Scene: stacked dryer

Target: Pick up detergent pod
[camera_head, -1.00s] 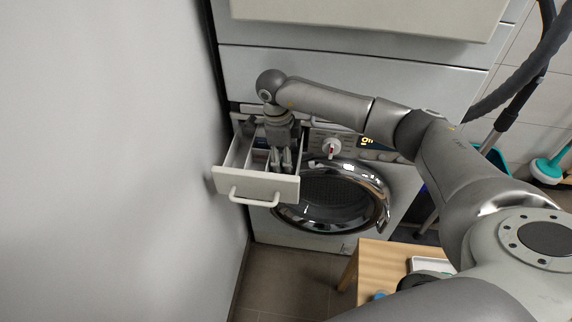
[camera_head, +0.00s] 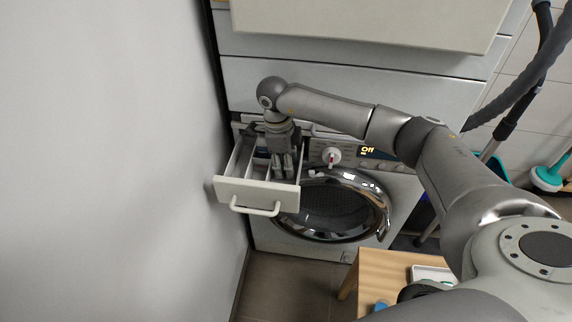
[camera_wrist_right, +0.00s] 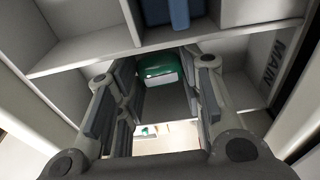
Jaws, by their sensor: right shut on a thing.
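The detergent drawer (camera_head: 236,190) of the washing machine is pulled out. My right gripper (camera_head: 284,174) points down into its right part, inside the walls. In the right wrist view, my right gripper (camera_wrist_right: 163,90) has a finger on each side of a small green and white object (camera_wrist_right: 160,67), which looks like the detergent pod. The gripper is shut on it. In the head view the pod is hidden by the fingers. My left gripper does not show.
A blue piece (camera_wrist_right: 165,12) sits in the neighbouring drawer compartment, behind a divider (camera_wrist_right: 90,57). The round washer door (camera_head: 335,207) is right of the drawer, below a dial (camera_head: 331,155). A wooden table (camera_head: 378,270) with a white tray (camera_head: 432,273) stands at the lower right. The grey wall (camera_head: 110,160) is close on the left.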

